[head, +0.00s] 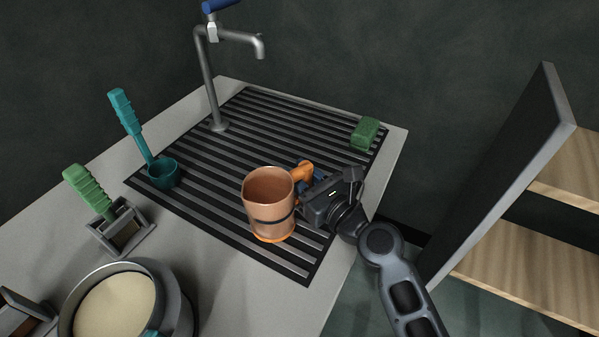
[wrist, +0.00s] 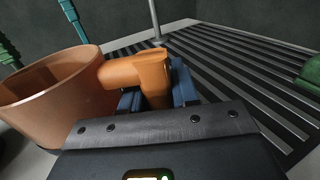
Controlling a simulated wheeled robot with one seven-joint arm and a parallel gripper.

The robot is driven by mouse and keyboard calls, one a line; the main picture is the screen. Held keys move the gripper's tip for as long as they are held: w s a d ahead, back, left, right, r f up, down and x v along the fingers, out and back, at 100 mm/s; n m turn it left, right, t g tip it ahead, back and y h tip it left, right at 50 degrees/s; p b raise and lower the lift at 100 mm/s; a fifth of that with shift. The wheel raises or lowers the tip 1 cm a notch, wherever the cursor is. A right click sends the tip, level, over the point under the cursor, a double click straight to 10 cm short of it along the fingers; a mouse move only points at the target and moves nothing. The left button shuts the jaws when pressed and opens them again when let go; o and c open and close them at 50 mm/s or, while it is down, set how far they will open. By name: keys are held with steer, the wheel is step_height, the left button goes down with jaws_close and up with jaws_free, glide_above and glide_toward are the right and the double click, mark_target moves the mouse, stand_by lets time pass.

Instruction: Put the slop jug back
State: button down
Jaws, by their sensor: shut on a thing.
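The slop jug (head: 268,203) is a copper-orange vessel with a dark band and an orange handle. It stands upright at the front right part of the slatted drain rack (head: 206,158); I cannot tell whether its base touches the slats. My gripper (head: 308,182) is at its right side, shut on the handle. In the wrist view the jug body (wrist: 62,95) is at the left, and the handle sits between the blue fingers (wrist: 157,90). The jug looks empty as far as its inside shows.
A tap (head: 211,80) rises behind the rack. A green sponge (head: 365,133) lies at its right back corner. A teal ladle (head: 163,173) stands at its left edge. A green-handled tool in a grey holder (head: 122,231) and a pot (head: 177,300) are front left. Wooden shelves (head: 530,270) stand right.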

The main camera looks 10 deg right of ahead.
stand_by(0.3)
steer(key=c, duration=0.8)
jaws_free()
steer(key=shift+f, duration=0.1)
steer(key=shift+s+d, duration=0.1)
steer(key=shift+s, duration=0.1)
steer(key=shift+v, duration=3.8)
steer(key=b+v, duration=0.1)
steer(key=v, duration=0.5)
steer(key=shift+s+d, duration=0.1)
steer(key=shift+s, duration=0.05)
steer(key=shift+v, duration=0.8)
